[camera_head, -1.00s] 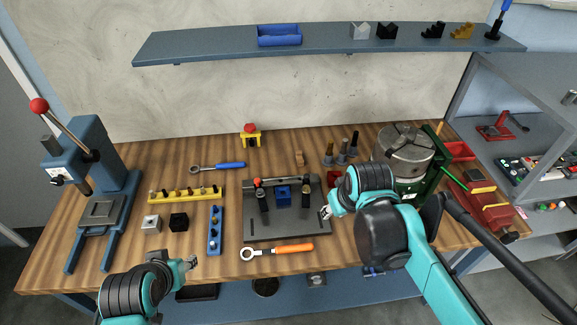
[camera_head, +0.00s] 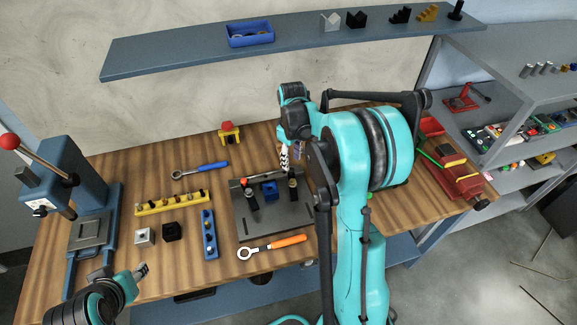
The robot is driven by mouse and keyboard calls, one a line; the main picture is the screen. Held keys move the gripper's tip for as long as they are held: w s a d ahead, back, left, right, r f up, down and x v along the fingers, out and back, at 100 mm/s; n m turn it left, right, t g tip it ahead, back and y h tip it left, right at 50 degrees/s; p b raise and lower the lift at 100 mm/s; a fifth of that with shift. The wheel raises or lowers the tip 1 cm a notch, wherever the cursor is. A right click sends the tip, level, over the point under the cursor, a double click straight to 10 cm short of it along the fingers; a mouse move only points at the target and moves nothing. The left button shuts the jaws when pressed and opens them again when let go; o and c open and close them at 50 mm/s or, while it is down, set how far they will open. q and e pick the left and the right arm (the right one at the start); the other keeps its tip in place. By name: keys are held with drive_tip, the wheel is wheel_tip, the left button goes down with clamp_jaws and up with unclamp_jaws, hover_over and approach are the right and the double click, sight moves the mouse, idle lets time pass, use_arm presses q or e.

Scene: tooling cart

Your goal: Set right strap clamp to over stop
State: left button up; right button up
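A dark grey fixture plate (camera_head: 278,225) lies on the bench, with a blue block (camera_head: 269,190) at its middle. The left strap clamp (camera_head: 250,197), black, stands left of the block. The right strap clamp (camera_head: 293,190), also black, stands right of it. The stop cannot be made out. My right gripper (camera_head: 285,165) points down just above and behind the right strap clamp, small and partly hidden by my arm. Whether it touches the clamp or holds anything cannot be told. My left gripper (camera_head: 141,270) is empty over the front left of the bench.
An orange-handled wrench (camera_head: 275,247) lies before the plate. A blue pin rack (camera_head: 209,235), yellow pin rack (camera_head: 172,203) and blue-handled wrench (camera_head: 200,170) lie left. A blue press (camera_head: 75,180) stands far left. My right arm covers much of the bench's right side.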

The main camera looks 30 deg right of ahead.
sight(291, 169)
wheel_tip(291, 169, down, 4)
drive_tip(key=shift+f+b, duration=0.2)
drive_tip(key=shift+b, duration=0.15)
clamp_jaws()
